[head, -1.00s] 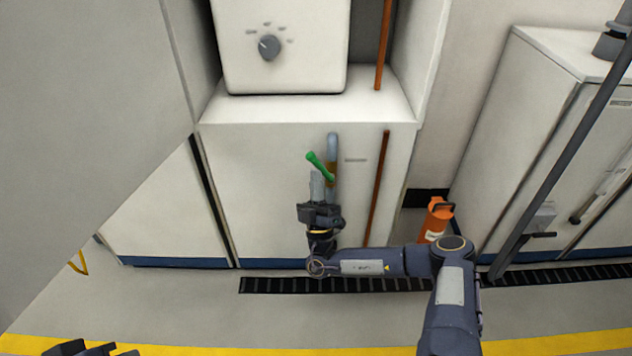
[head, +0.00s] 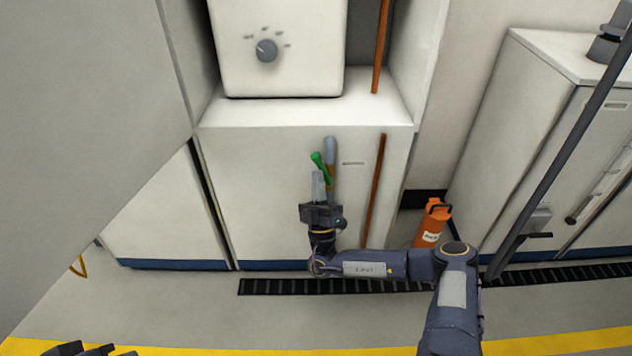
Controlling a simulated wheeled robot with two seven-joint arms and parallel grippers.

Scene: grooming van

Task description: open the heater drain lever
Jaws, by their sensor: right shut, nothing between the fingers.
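The green drain lever (head: 319,165) sits on a short grey and brass vertical pipe (head: 331,150) on the front of the white cabinet below the heater. The lever tilts, its upper end to the left of the pipe. My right gripper (head: 318,174) is shut and empty, its fingertips at the lever, just below its upper part. I cannot tell whether they touch it. The fingers hide part of the view around the lower pipe. The white heater (head: 290,75) with a grey dial (head: 266,51) stands above. My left gripper (head: 85,349) only partly shows at the bottom left edge.
A copper pipe (head: 375,190) runs down the cabinet front right of the lever. An orange canister (head: 433,222) stands on the floor to the right. A grey slanted pole (head: 570,140) crosses before the right cabinet. The floor before the cabinet has a black grate (head: 270,287).

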